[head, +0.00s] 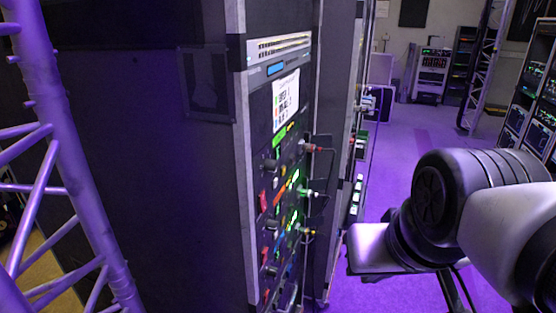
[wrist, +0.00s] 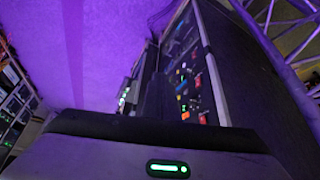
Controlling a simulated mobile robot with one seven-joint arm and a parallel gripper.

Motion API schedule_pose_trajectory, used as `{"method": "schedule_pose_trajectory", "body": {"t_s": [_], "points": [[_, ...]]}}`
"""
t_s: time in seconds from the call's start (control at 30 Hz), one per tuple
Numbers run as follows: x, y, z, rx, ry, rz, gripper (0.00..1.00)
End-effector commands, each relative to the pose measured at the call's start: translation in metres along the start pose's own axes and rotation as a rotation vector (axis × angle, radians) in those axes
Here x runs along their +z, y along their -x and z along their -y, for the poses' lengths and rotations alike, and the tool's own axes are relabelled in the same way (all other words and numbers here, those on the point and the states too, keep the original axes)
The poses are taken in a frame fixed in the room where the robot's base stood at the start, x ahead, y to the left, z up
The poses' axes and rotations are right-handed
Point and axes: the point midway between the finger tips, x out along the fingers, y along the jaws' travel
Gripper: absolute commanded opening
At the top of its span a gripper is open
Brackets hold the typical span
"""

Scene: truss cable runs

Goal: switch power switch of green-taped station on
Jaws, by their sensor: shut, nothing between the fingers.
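A tall black rack (head: 240,150) with a panel of coloured controls stands left of centre in the head view. A green strip (head: 279,138) sits near the top of the panel, below a white label sheet (head: 286,100). Several red switches (head: 263,201) run down the panel's left side. I cannot tell which switch belongs to the green strip, or its position. The panel (wrist: 190,88) also shows in the wrist view, with red switches (wrist: 198,80) on its right. My gripper's body (wrist: 165,155) fills the bottom of the wrist view, apart from the panel. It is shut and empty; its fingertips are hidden.
Cables with plugs (head: 315,148) stick out on the panel's right side. A purple truss (head: 75,190) stands at the left. More racks (head: 540,110) line the right. Purple-lit floor (head: 400,150) is open between the rack rows.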

Motion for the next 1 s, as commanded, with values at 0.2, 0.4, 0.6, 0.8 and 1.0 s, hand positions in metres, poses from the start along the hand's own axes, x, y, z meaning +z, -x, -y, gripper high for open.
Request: {"method": "schedule_pose_trajectory", "body": {"t_s": [0.2,0.4,0.6,0.8,1.0], "points": [[-0.056,-0.016,0.030,-0.113,-0.116,-0.002,0.00],[-0.131,-0.034,0.070,-0.254,-0.267,0.003,0.00],[-0.159,-0.038,0.085,-0.306,-0.323,0.004,0.00],[-0.160,-0.037,0.085,-0.306,-0.323,0.004,0.00],[-0.159,-0.044,0.087,-0.305,-0.322,0.006,0.00]]}}
